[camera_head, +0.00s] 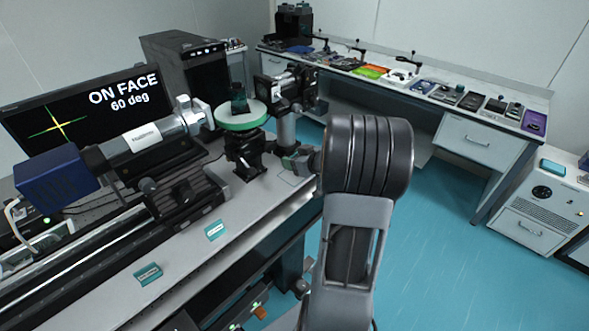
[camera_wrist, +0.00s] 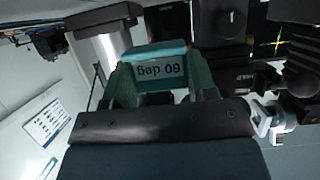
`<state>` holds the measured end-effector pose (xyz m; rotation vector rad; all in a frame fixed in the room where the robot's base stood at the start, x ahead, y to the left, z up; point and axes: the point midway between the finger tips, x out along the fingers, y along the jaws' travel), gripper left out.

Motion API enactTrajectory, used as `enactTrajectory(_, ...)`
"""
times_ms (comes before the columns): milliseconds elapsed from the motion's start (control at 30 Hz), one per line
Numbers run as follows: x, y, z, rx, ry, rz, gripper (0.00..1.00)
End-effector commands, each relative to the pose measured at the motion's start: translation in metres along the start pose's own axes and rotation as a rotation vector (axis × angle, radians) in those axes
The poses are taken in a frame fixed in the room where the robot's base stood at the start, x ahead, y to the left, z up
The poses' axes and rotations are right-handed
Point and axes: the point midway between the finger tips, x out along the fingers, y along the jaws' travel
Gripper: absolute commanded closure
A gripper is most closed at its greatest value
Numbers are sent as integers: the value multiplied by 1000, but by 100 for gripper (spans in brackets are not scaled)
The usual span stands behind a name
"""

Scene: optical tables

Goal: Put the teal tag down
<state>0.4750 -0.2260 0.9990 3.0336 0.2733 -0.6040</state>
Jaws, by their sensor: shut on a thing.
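The teal tag (camera_wrist: 158,73) shows in the wrist view between the two fingers of my gripper (camera_wrist: 160,82). Its face reads "60 deg", upside down in this view. My gripper is shut on it. In the head view my gripper (camera_head: 298,163) is above the right edge of the optical table (camera_head: 185,265), to the right of the round green-rimmed stage (camera_head: 241,115). The held tag is hard to make out there. Two other teal tags, one nearer (camera_head: 148,273) and one farther (camera_head: 214,230), lie apart on the table's front strip, their lettering too small to read.
A monitor (camera_head: 90,112) reads "ON FACE 60 deg". A lens tube (camera_head: 150,138) and mounts crowd the table behind the strip. Another teal item (camera_head: 552,167) sits on a cabinet at the right. A long bench (camera_head: 400,82) with several items stands at the back. The strip between the tags is clear.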

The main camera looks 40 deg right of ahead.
Motion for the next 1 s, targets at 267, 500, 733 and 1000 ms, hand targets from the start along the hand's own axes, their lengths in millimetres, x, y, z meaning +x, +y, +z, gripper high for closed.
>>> enactTrajectory(267,12,8,17,4,-1,1,70)
enactTrajectory(500,20,8,36,2,-1,2,70)
enactTrajectory(733,20,8,36,1,0,2,70)
enactTrajectory(1000,21,8,40,1,0,2,44)
